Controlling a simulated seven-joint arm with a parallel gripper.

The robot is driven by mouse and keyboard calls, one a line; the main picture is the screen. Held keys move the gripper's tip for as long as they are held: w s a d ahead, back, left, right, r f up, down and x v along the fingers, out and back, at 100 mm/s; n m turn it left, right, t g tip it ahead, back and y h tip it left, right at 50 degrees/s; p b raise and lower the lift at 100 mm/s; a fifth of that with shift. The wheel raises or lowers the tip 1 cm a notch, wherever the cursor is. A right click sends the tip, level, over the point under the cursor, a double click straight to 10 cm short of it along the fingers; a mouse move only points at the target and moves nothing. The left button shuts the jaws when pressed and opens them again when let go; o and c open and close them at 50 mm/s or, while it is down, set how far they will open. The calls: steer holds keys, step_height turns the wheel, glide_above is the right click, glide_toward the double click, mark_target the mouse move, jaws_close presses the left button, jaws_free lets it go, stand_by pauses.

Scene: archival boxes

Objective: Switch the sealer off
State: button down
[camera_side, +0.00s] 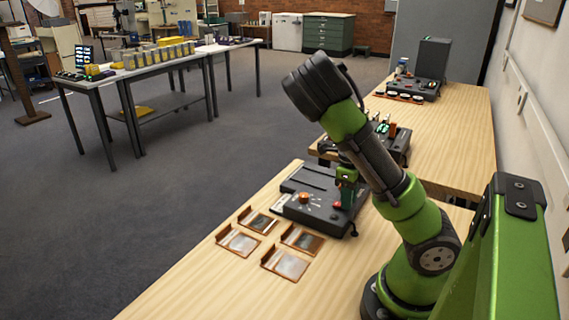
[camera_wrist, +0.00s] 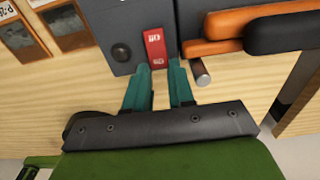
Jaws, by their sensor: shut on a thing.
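The sealer (camera_side: 322,200) is a dark grey box on the near wooden table, with an orange knob on its top. In the wrist view its grey case (camera_wrist: 121,30) carries a red rocker switch (camera_wrist: 155,46) with white markings too small to read surely. My gripper (camera_side: 346,190) points down at the sealer's right part. In the wrist view the teal fingers of my gripper (camera_wrist: 159,72) stand either side of the switch's near end and are shut on it. The contact itself is partly hidden, and I cannot tell which way the rocker is tilted.
Several brown-framed plates (camera_side: 285,264) lie in front of the sealer. In the wrist view an orange and black handle (camera_wrist: 236,32) and a grey peg (camera_wrist: 201,72) sit close right of the fingers. A second table (camera_side: 450,150) behind holds more devices.

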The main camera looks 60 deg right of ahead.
steer(key=c, duration=1.2)
jaws_free()
steer(key=shift+c, duration=0.2)
step_height(320, 180, up, 17)
steer(key=shift+w, duration=0.35)
steer(key=shift+f, duration=0.1)
